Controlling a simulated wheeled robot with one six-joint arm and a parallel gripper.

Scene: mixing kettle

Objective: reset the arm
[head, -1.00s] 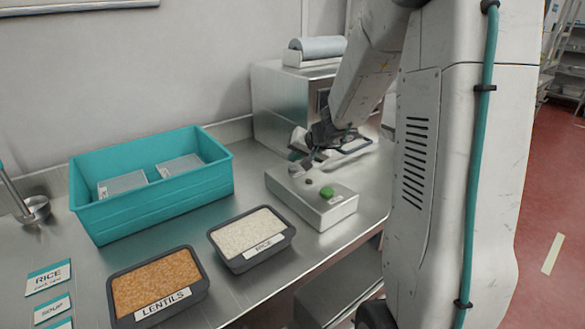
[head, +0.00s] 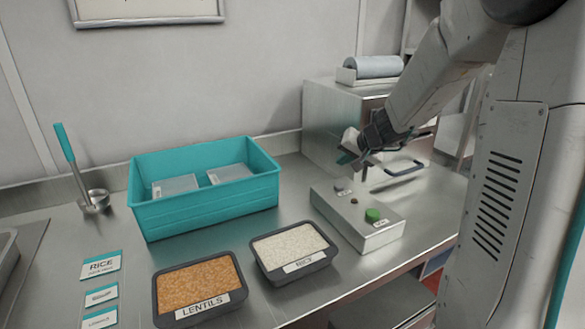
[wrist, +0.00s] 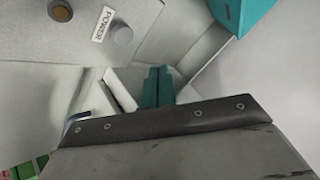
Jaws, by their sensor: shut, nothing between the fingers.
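My gripper (head: 347,157) hangs above the back of a grey control box (head: 386,236) on the steel counter, apart from it. Its teal fingers (wrist: 157,86) are together with nothing between them in the wrist view. The box carries a green button (head: 373,215), a small brown button (head: 354,200) and a grey knob (head: 342,184). In the wrist view the knob (wrist: 122,35) sits beside a POWER label, with the brown button (wrist: 60,11) to its left. My arm comes in from the right and is bent downward.
A teal bin (head: 205,211) with lidded containers stands left of the box. Tubs of lentils (head: 200,284) and rice (head: 293,243) sit in front. A ladle (head: 72,160) and label cards (head: 101,265) are at left. A steel appliance (head: 340,118) stands behind my gripper.

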